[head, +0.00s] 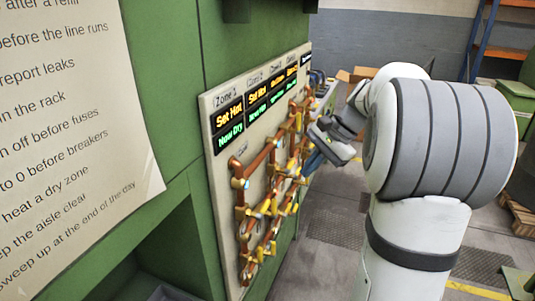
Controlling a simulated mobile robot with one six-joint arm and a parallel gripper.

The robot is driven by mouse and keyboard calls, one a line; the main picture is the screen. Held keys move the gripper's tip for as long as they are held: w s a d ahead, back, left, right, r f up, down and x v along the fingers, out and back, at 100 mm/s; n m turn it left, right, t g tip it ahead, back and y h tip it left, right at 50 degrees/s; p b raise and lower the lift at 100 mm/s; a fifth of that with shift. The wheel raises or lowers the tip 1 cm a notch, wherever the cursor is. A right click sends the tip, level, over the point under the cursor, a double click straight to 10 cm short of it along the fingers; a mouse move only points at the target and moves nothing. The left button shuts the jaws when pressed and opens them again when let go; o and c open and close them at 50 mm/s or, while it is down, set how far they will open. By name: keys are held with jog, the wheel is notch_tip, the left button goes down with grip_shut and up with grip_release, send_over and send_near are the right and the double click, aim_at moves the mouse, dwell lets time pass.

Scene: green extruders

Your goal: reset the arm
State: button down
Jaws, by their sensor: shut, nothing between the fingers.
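My arm fills the right of the head view, with a white and grey body. My gripper (318,160) is beyond the arm's bulk, close in front of the right part of a pale control panel (226,193). The gripper looks dark and small, and its fingers are shut with nothing between them. I cannot tell whether it touches the panel's pipework. Part of the wrist is hidden behind the arm.
The panel carries copper pipes with yellow valves (265,207) and lit zone displays (230,135). A green cabinet (165,60) with a printed notice (60,130) stands left. Cardboard boxes (355,75), a shelf and a green bin (516,97) stand behind.

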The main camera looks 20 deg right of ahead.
jog(key=s+a+f+n+h, duration=0.3)
jog(key=s+a+n, duration=0.3)
jog(key=s, duration=0.4)
jog(key=s+a+f+n+t+h, duration=0.1)
jog(key=s+a+f+n+h, duration=0.2)
jog(key=s+a+n, duration=0.3)
jog(key=s, duration=0.4)
jog(key=shift+f, duration=0.35)
